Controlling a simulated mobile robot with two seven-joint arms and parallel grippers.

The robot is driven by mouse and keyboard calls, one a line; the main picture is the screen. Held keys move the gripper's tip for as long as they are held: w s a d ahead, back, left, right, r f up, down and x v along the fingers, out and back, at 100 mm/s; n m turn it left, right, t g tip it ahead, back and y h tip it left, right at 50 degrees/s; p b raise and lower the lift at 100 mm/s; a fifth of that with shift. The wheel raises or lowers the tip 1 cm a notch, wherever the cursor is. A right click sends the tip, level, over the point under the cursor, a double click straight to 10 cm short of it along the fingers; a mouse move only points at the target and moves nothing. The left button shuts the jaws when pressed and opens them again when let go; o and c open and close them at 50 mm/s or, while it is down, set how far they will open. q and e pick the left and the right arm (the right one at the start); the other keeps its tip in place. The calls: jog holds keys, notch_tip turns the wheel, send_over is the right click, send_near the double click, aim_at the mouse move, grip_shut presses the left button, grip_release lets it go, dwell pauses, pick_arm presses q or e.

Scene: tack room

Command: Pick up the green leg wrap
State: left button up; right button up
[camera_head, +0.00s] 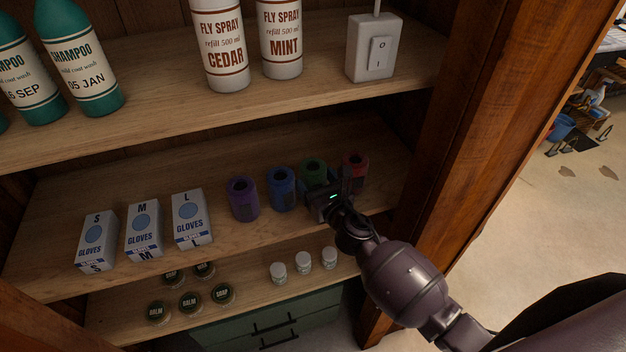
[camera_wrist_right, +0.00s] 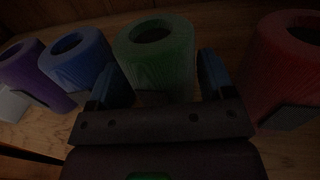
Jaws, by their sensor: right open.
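The green leg wrap (camera_head: 313,170) stands upright on the middle shelf, between the blue and red wraps. My right gripper (camera_head: 325,190) is just in front of it and hides its lower part in the head view. In the right wrist view the green wrap (camera_wrist_right: 158,55) is straight ahead, and the fingers of the open right gripper (camera_wrist_right: 158,85) show to the left and right of its near side. No thing is held between them. I cannot tell whether the fingers touch the wrap. My left gripper is not in view.
A blue wrap (camera_head: 281,188) and a purple wrap (camera_head: 242,198) stand to the left, a red wrap (camera_head: 355,165) close on the right. Glove boxes (camera_head: 191,219) stand farther left. The upper shelf (camera_head: 180,105) overhangs the back. A cabinet post (camera_head: 480,130) is on the right.

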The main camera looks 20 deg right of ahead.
jog(key=shift+c, duration=0.2)
jog(key=c, duration=0.6)
jog(key=shift+o, duration=0.2)
